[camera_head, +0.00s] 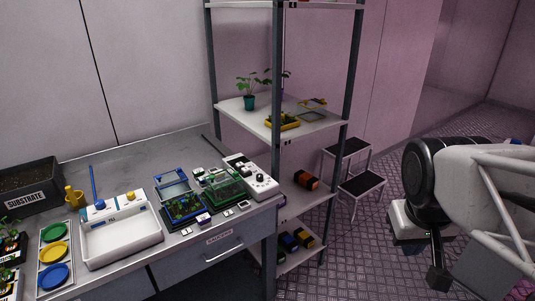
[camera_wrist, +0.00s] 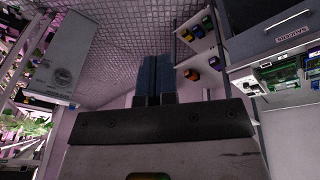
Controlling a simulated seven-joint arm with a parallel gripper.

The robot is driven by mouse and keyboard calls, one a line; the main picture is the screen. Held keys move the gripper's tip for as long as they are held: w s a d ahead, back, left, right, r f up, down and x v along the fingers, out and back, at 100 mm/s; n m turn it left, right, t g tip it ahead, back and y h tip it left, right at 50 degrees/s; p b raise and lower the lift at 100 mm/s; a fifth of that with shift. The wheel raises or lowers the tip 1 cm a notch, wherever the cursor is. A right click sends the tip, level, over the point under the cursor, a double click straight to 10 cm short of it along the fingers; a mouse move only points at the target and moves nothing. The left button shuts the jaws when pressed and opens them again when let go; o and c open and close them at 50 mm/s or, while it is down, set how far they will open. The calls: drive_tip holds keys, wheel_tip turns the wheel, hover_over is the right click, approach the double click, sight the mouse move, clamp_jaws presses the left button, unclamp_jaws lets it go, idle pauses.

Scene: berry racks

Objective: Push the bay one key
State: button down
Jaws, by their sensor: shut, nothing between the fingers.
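A white control box (camera_head: 250,177) with knobs stands at the right end of the counter in the head view. Small white and dark key-like blocks (camera_head: 204,218) sit along the counter's front edge before two planted trays, a blue-rimmed tray (camera_head: 184,207) and a green tray (camera_head: 224,189). I cannot tell which piece is the bay one key; the markings are too small to read. My gripper (camera_wrist: 155,78) is shut and empty in the wrist view, its blue-grey fingers together. It is away from the counter, over the floor on the right side of the head view, touching none of these.
A metal rack (camera_head: 277,130) with potted plants and coloured items stands just right of the counter. A step stool (camera_head: 361,185) is behind it. A white basin (camera_head: 120,236) and coloured dishes (camera_head: 54,253) fill the counter's left. Open floor lies between rack and arm.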

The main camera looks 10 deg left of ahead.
drive_tip(key=w+a+r+n+h, duration=0.1)
drive_tip(key=w+a+n, duration=0.1)
drive_tip(key=w, duration=0.5)
drive_tip(key=w+a+r+n+h, duration=0.1)
drive_tip(key=w+a+r+n, duration=0.15)
drive_tip(key=w, duration=0.45)
drive_tip(key=n+t+h, duration=0.3)
drive_tip(key=n+t, duration=0.2)
drive_tip(key=n, duration=0.8)
hover_over(246, 169)
wheel_tip(246, 169, down, 11)
drive_tip(key=shift+s+a, duration=0.1)
drive_tip(key=shift+f, duration=4.3)
drive_tip(key=shift+f, duration=0.55)
